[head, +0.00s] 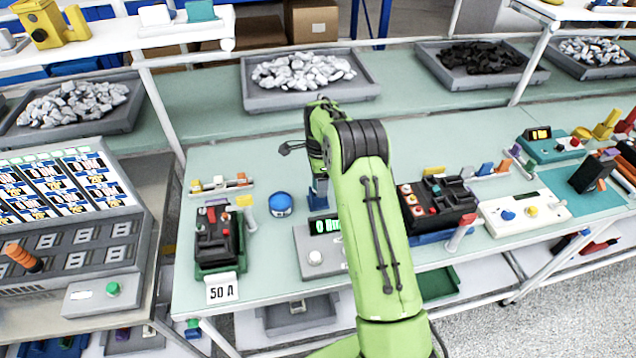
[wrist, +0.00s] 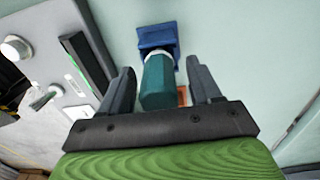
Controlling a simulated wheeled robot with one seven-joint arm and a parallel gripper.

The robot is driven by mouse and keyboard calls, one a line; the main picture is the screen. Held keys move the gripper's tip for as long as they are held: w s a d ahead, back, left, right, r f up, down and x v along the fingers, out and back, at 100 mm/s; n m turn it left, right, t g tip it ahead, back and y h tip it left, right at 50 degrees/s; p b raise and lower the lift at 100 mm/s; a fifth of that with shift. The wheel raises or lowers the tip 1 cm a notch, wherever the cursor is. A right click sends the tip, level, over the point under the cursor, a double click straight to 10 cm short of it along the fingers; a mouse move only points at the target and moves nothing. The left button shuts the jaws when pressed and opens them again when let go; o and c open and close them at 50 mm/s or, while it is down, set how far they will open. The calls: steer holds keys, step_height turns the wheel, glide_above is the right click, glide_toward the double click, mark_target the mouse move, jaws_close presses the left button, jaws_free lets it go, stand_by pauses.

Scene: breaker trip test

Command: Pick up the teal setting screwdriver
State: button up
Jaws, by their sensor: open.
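The teal setting screwdriver (wrist: 158,84) shows its teal handle with a pale collar in the wrist view. Its far end meets a small blue holder (wrist: 158,37), and the tip is hidden. My gripper (wrist: 160,66) is open, with one dark finger on each side of the handle. A gap shows on both sides, narrower on the left; I cannot tell if either finger touches. In the head view the blue holder (head: 318,193) shows beside my green arm, which hides the screwdriver.
A grey box with a green display (head: 308,262) stands in front of the holder. A blue round pot (head: 280,204) and a black breaker by a "50 A" card (head: 222,289) are to the left. Another breaker (head: 437,203) is right of my arm. Bench behind is mostly clear.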

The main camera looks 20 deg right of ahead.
steer(key=shift+f, duration=0.4)
steer(key=shift+r, duration=0.1)
steer(key=c, duration=1.1)
